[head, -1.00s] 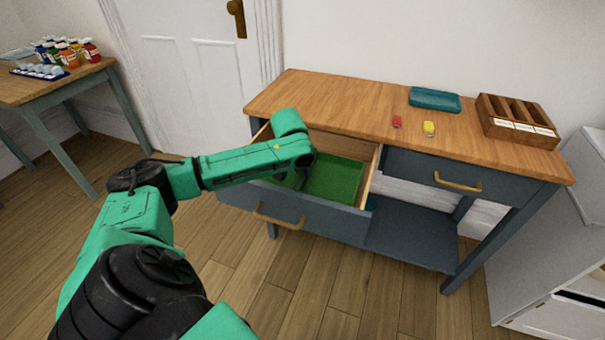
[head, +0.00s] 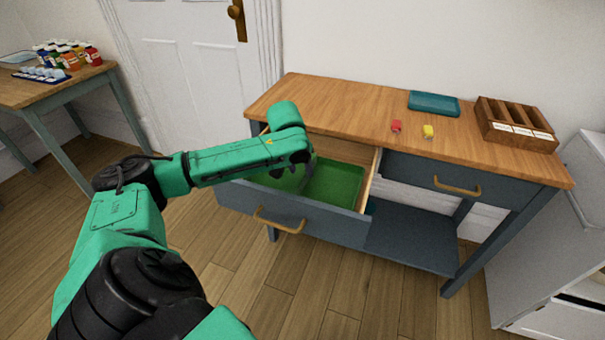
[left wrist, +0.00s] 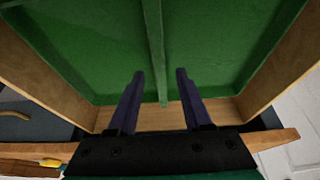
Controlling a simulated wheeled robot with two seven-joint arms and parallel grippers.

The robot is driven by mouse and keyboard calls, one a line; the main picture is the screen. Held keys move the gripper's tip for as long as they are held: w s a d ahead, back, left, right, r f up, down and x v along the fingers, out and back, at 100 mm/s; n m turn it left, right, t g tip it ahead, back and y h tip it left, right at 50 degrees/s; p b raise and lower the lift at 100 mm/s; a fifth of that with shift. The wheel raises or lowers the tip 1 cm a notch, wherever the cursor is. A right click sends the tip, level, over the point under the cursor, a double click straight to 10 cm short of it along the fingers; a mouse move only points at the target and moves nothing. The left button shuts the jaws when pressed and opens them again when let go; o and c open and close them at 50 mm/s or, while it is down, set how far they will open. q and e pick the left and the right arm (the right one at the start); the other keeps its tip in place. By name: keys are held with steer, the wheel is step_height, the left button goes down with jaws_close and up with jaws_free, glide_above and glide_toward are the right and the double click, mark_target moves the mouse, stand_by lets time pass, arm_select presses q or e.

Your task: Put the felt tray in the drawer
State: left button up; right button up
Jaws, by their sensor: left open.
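The green felt tray (head: 336,184) lies inside the pulled-out left drawer (head: 335,222) of the blue-grey, wood-topped cabinet. In the left wrist view the tray (left wrist: 215,45) fills most of the picture, with a raised divider down its middle. My left gripper (left wrist: 160,72) is open, its two dark fingers on either side of the divider's line in that view. I cannot tell whether they touch it. My right gripper is not in view.
On the cabinet top are a teal case (head: 434,103), a red item (head: 396,126), a yellow item (head: 428,131) and a wooden sectioned box (head: 516,124). A shut right drawer (head: 455,180) is beside the open one. A side table (head: 60,90) with several jars stands at the left.

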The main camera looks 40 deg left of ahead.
arm_select(q)
steer(key=v, duration=0.8)
steer(key=shift+p, duration=0.35)
